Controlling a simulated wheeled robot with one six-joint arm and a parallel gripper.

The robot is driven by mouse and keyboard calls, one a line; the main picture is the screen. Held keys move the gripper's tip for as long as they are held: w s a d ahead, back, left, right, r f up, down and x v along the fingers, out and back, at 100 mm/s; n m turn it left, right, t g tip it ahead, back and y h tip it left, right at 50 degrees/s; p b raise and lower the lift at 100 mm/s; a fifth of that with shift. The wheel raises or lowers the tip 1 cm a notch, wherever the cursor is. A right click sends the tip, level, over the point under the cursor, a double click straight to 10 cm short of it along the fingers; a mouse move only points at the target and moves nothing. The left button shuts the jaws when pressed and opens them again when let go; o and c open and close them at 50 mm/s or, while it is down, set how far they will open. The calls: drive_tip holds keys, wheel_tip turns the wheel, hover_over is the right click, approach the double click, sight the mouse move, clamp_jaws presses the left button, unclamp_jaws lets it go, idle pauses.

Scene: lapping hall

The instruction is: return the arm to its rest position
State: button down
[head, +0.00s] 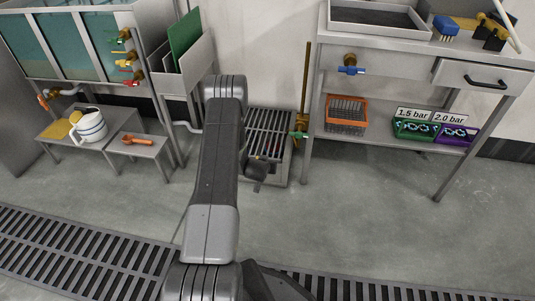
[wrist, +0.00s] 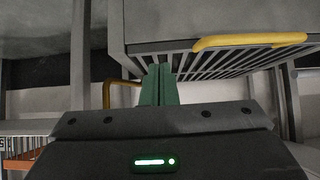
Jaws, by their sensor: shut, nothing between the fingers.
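My arm (head: 215,180) reaches up through the middle of the head view and bends at a dark elbow near the floor grate. The far part of the arm is mostly hidden behind it, and only a small dark piece shows to the right. My gripper shows in the wrist view (wrist: 158,85), where its two green fingers lie together, shut with nothing between them. The fingertips appear close to a grey slatted thing (wrist: 225,62) in that view; I cannot tell whether they touch it.
At left stand a tank (head: 75,45) with valves and a low bench with a white jug (head: 90,127). At right, a steel table (head: 400,62) holds an orange basket (head: 346,114) and green and purple bins below.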

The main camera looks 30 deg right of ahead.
drive_tip(key=shift+s+a+f, duration=0.35)
drive_tip(key=shift+s+a, duration=0.25)
drive_tip(key=shift+s, duration=0.2)
drive_tip(key=w+d+b, duration=0.2)
drive_tip(key=w+d, duration=0.3)
drive_tip(key=w, duration=0.2)
drive_tip(key=shift+w+d+f+b, duration=0.2)
drive_tip(key=shift+w+d+b, duration=0.1)
drive_tip(key=shift+d, duration=0.05)
